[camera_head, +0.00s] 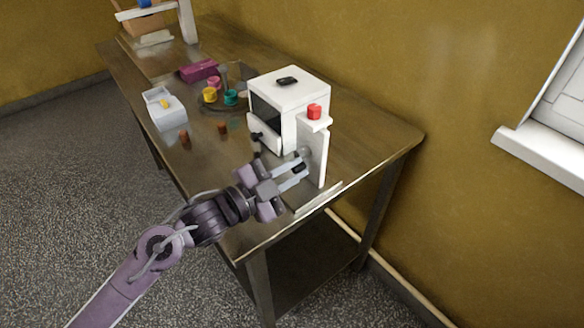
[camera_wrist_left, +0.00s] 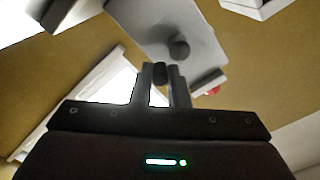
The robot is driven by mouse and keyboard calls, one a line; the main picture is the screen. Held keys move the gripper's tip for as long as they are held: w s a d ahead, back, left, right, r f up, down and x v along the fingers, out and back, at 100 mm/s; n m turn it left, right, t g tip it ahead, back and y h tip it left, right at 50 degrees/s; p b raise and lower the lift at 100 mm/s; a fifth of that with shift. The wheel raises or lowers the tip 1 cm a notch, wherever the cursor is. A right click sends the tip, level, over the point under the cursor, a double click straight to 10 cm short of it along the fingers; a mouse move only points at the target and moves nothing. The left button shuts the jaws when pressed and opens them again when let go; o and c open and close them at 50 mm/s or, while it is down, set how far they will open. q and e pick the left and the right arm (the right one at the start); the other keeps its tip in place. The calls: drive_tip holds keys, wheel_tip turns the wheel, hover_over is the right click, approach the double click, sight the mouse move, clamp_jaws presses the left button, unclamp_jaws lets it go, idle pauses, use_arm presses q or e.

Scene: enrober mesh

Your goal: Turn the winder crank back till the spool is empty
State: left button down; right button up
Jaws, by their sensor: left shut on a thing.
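The winder is a white upright plate (camera_head: 314,155) at the right end of the table, with a red cylinder (camera_head: 314,111) on its top ledge. I cannot tell if that cylinder is the spool. My left gripper (camera_head: 303,164) is at the plate's near face, shut on the crank's dark handle. In the left wrist view the dark handle (camera_wrist_left: 159,72) sits between the two fingertips. A round dark hub (camera_wrist_left: 180,47) stands on the grey plate (camera_wrist_left: 150,22) just beyond. My right gripper is out of view.
A white box machine (camera_head: 290,90) with a dark window stands right behind the plate. A small white container (camera_head: 165,108), coloured cups (camera_head: 210,95) and a magenta block (camera_head: 198,71) lie further left on the table (camera_head: 235,213). A window sill (camera_head: 545,150) is at right.

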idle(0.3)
use_arm(q)
drive_tip(key=c, duration=1.4)
unclamp_jaws()
drive_tip(key=shift+a, duration=0.15)
drive_tip(key=b+v, duration=0.1)
drive_tip(key=v, duration=0.5)
drive_tip(key=shift+s+a+f, duration=0.1)
drive_tip(key=shift+s+f, duration=0.05)
drive_tip(key=shift+f, duration=0.05)
drive_tip(key=shift+s+a+r, duration=0.1)
drive_tip(key=shift+s+a, duration=0.3)
drive_tip(key=shift+a, duration=0.1)
